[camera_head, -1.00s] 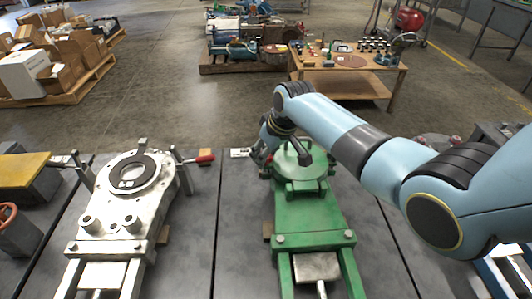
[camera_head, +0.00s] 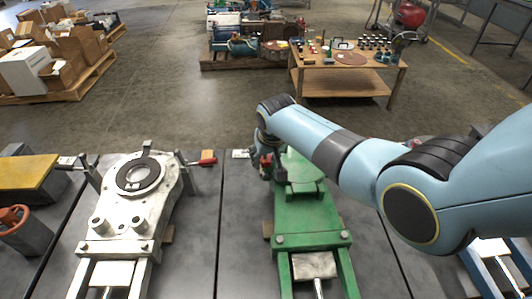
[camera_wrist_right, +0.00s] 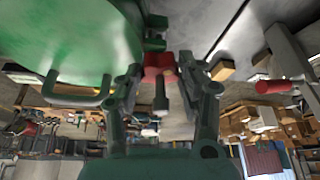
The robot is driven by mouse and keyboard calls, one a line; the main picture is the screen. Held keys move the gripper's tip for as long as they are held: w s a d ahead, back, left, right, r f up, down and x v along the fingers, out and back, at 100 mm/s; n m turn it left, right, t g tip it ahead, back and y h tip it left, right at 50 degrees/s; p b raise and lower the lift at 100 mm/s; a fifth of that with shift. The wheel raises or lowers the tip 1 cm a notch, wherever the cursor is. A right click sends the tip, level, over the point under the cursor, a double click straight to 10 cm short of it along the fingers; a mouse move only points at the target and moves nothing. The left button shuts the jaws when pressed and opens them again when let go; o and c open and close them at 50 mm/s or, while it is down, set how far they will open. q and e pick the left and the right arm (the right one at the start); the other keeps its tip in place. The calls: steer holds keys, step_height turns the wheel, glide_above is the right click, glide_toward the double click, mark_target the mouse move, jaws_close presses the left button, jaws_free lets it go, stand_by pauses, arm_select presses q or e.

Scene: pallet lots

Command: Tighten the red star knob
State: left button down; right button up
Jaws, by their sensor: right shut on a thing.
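The red star knob (camera_wrist_right: 157,66) shows between the fingertips in the right wrist view, at the edge of the green fixture. A bit of its red (camera_head: 266,160) also shows in the head view, beside the green fixture (camera_head: 305,213). My right gripper (camera_wrist_right: 163,78) is shut on the knob, with one finger on each side of it. In the head view the right gripper (camera_head: 268,166) is at the upper left of the green fixture, and the arm covers part of the fixture. My left gripper is not in view.
A silver fixture (camera_head: 125,205) with a red-tipped handle (camera_head: 206,162) stands to the left on the grey table. A bare strip of tabletop (camera_head: 226,225) lies between the two fixtures. A wooden table (camera_head: 345,85) and pallets stand on the floor beyond.

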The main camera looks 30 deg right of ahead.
steer(key=shift+m, duration=0.6)
steer(key=shift+h, duration=0.3)
steer(key=o, duration=1.2)
steer(key=shift+c, duration=0.2)
steer(key=v, duration=1.2)
steer(key=shift+w, duration=0.1)
